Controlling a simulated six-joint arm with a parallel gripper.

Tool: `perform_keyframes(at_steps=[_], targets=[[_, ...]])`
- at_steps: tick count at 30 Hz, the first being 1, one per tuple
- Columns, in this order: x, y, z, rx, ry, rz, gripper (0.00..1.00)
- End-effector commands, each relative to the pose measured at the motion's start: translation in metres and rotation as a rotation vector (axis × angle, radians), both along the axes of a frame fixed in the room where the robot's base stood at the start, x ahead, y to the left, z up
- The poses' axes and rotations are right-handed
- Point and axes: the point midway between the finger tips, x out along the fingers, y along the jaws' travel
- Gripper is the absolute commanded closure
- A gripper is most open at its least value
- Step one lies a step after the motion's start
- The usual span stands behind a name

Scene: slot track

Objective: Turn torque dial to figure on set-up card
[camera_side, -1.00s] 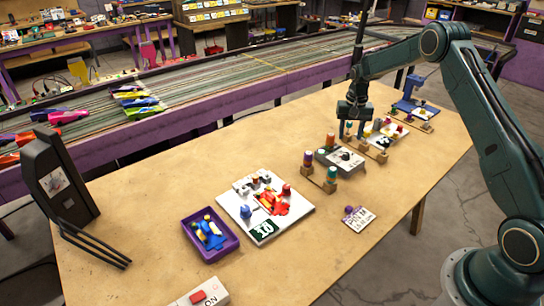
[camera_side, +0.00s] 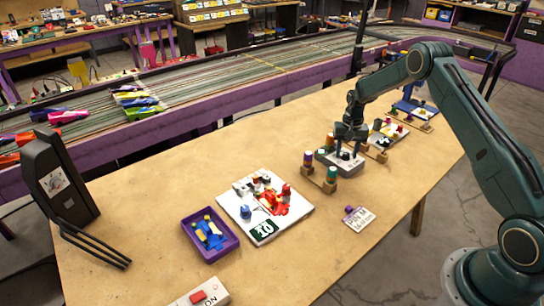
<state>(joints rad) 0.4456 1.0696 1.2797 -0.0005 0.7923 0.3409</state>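A grey box (camera_side: 350,168), which may carry the torque dial, sits on the table between two wooden racks. A pale round spot shows on its top, but no dial figure can be read. My gripper (camera_side: 345,151) points down right over this box, its fingertips at or just above the top. The fingers are too small and dark to tell whether they are open or shut, or whether they touch anything. A white card (camera_side: 360,221) with dark print lies flat in front of the box, with a small purple piece at its corner. Its print is too small to read surely.
Wooden racks with coloured pots (camera_side: 331,176) stand close beside the box. Left are a white board with a red car (camera_side: 260,236) and a purple tray (camera_side: 190,240). Another kit (camera_side: 384,134) and a blue stand (camera_side: 409,104) lie behind. The table's left middle is clear.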

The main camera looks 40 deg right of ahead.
Motion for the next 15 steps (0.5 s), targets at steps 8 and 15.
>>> perform_keyframes(at_steps=[8,15], targets=[[0.0001,-0.0001,0.0004,0.000,0.000,0.000,1.00],[0.0001,0.0000,0.0006,0.000,0.000,0.018,1.00]])
